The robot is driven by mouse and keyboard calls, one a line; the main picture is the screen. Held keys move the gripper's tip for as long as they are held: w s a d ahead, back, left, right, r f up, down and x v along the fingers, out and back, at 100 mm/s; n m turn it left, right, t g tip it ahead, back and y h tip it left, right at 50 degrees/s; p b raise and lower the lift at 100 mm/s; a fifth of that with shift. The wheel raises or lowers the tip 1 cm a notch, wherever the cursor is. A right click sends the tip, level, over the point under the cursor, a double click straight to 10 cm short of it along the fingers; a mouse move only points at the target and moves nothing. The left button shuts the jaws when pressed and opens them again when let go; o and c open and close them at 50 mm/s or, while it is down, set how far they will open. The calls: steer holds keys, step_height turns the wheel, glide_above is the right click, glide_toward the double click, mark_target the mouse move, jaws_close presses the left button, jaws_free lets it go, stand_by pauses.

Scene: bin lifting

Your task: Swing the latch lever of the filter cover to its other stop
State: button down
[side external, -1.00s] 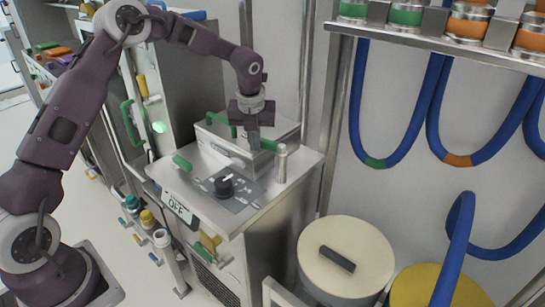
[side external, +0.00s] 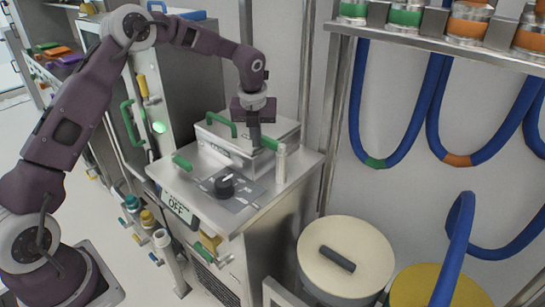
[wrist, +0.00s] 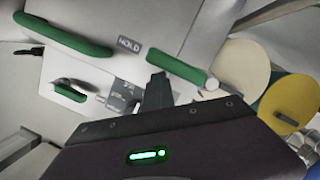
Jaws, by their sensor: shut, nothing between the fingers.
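The filter cover (side external: 245,150) is a grey metal box lid on top of the steel cabinet, with a green bar handle (side external: 221,124). The latch lever (side external: 269,143) has a green grip; in the wrist view it (wrist: 177,67) runs along the cover's edge towards a pale post (wrist: 212,84). My gripper (side external: 254,147) is shut and empty, pointing down beside the lever grip. In the wrist view its fingertips (wrist: 158,78) are close to the grip's near end; I cannot tell whether they touch. The fingers partly hide the lever in the side view.
Blue hoses (side external: 437,110) hang at right above two round-lidded drums (side external: 346,240). A HOLD plate (wrist: 129,44) is on the cover.

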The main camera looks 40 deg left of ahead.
steer(key=shift+a, duration=0.2)
steer(key=s+d+r+n, duration=0.3)
steer(key=s+r+n, duration=0.1)
steer(key=s+r, duration=0.9)
steer(key=s+d+r+n+t, duration=0.1)
steer(key=s+d+n, duration=0.2)
steer(key=s+n, duration=0.9)
steer(key=s+d+r+n+t+h, duration=0.1)
steer(key=s+d+n, duration=0.3)
steer(key=s+n, duration=0.8)
steer(key=shift+s+d+r+n+t+h, duration=0.2)
steer(key=shift+s+r+n+t+h, duration=0.1)
steer(key=shift+s+r+t, duration=0.35)
